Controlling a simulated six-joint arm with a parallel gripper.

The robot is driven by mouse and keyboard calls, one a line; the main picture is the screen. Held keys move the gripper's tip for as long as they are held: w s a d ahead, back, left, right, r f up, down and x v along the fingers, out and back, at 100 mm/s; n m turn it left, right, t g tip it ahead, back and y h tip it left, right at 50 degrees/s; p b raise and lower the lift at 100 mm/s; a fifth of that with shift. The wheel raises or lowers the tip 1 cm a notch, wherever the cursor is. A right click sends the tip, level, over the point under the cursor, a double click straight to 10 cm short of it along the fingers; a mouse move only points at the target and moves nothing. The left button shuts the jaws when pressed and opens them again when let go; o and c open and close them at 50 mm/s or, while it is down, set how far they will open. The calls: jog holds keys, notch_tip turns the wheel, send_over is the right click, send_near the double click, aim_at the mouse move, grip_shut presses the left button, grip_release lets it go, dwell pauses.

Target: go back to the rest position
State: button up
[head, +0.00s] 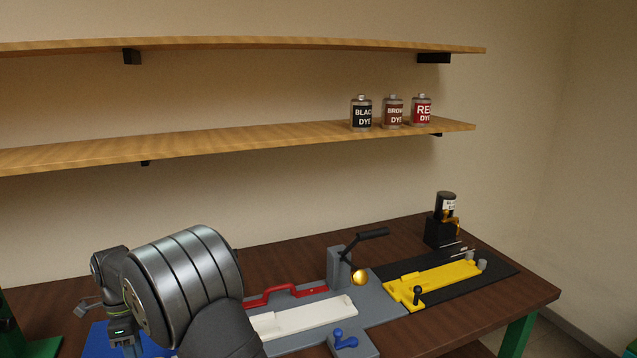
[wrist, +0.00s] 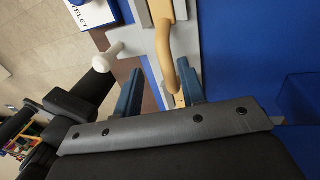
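In the wrist view my gripper (wrist: 160,68) has its two blue fingers spread apart. A tan curved handle (wrist: 163,45) shows between and beyond them; I see no finger closed on it, and I cannot tell its distance from them. In the head view my arm fills the lower left, and my wrist hangs over the left part of the bench (head: 300,248), near a blue surface (head: 97,338). The fingertips are not clear there. The rest position is not marked in either view.
A grey fixture (head: 375,318) with a red handle (head: 285,292), white bar (head: 310,317) and black crank (head: 372,235) stands right of my arm. A yellow fixture (head: 450,280) and black bottle (head: 446,203) are farther right. Dye bottles (head: 392,113) stand on the lower shelf (head: 250,138).

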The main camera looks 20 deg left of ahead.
dwell(0.3)
